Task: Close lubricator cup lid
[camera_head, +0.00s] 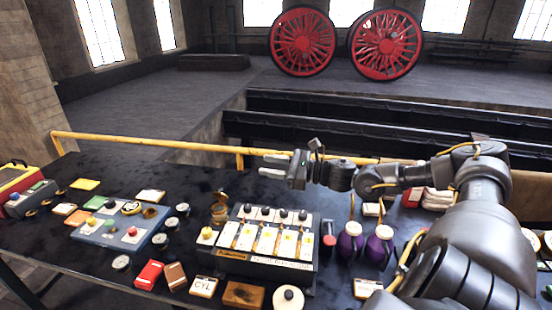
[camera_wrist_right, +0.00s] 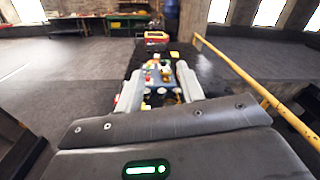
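The brass lubricator cup (camera_head: 219,213) stands on the dark table at the left end of the grey lubricator box (camera_head: 262,262). Its round lid (camera_head: 220,195) appears raised above the cup, though it is small in the head view. My right gripper (camera_head: 266,165) reaches in from the right, above and behind the box. It is open and empty, its fingers pointing left, up and to the right of the cup. In the right wrist view the two fingers (camera_wrist_right: 161,84) stand well apart. I cannot clearly make out the cup there. My left gripper is not in view.
A blue panel with gauges (camera_head: 125,228) lies left of the cup. Purple oil cans (camera_head: 379,246) stand right of the box. Red and brown boxes (camera_head: 149,275) and a CYL card (camera_head: 203,287) lie in front. A yellow rail (camera_head: 150,140) runs behind the table.

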